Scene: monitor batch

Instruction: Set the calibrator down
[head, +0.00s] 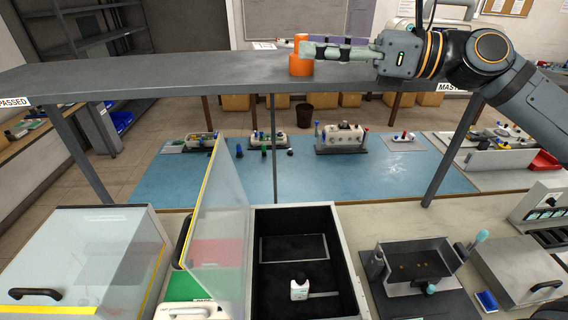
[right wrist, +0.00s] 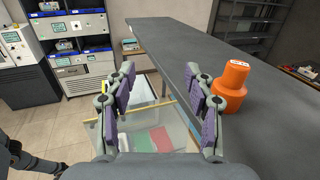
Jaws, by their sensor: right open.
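The orange calibrator (head: 301,69) stands upright on the grey raised shelf (head: 190,75). In the right wrist view the calibrator (right wrist: 231,88) is right of the fingers, outside the jaws, with a pale label on top. My right gripper (head: 312,49) reaches in from the right over the shelf, its fingers covering part of the calibrator in the head view. In the right wrist view the gripper (right wrist: 160,108) is open, with nothing between its purple-padded fingers. I cannot tell whether the right finger touches the calibrator. My left gripper is not in view.
The shelf carries a "PASSED" label (head: 14,103) at its left end and a partly hidden label at its right. Below are an open black-lined case (head: 349,270), a raised clear lid (head: 218,220) and a blue mat (head: 235,175) with devices. The shelf's left stretch is clear.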

